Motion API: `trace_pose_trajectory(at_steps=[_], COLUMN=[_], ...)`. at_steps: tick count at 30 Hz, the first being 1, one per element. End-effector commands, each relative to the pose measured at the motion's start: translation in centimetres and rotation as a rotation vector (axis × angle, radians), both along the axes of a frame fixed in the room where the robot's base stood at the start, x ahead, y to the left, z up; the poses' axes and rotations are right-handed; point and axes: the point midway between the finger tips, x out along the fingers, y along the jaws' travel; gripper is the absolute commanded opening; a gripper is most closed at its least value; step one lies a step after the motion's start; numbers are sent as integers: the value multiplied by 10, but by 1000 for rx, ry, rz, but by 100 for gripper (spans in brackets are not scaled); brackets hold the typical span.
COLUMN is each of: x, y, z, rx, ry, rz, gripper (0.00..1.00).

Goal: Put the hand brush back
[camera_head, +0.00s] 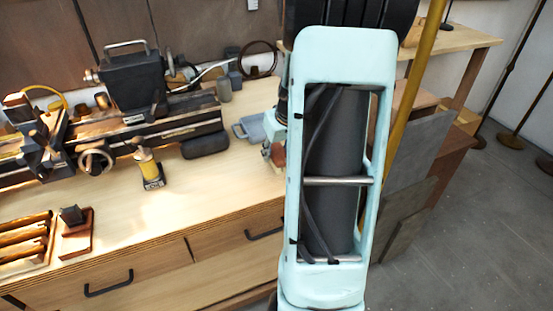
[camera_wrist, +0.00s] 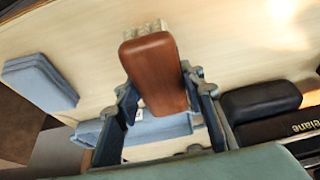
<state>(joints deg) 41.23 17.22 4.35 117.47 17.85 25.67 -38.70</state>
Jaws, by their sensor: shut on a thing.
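The hand brush (camera_wrist: 155,72) has a reddish-brown wooden back, with a strip of pale bristles at its top end in the wrist view. My gripper (camera_wrist: 163,88) is shut on it, one finger along each side. In the head view the brush (camera_head: 278,154) shows as a small brown patch at the left edge of my arm, which hides most of my gripper. A light blue pan or tray (camera_wrist: 170,133) lies behind the brush and fingers in the wrist view. It also shows in the head view (camera_head: 252,127), just left of my arm. The gap between brush and bench is unclear.
A blue-grey block (camera_wrist: 40,82) sits left of my gripper in the wrist view, a black block (camera_wrist: 260,101) to the right. A yellow pole (camera_head: 412,95) stands right of my arm.

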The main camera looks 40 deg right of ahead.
Motion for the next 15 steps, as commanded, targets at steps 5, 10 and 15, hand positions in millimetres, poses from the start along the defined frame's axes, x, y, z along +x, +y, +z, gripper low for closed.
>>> trace_pose_trajectory(at_steps=[5, 10, 15], x=[-5, -7, -7], y=[-2, -2, -2], z=[-29, -36, -35], rx=[1, 1, 1], ry=[1, 0, 0], rz=[-3, -3, -2], gripper=[14, 14, 14])
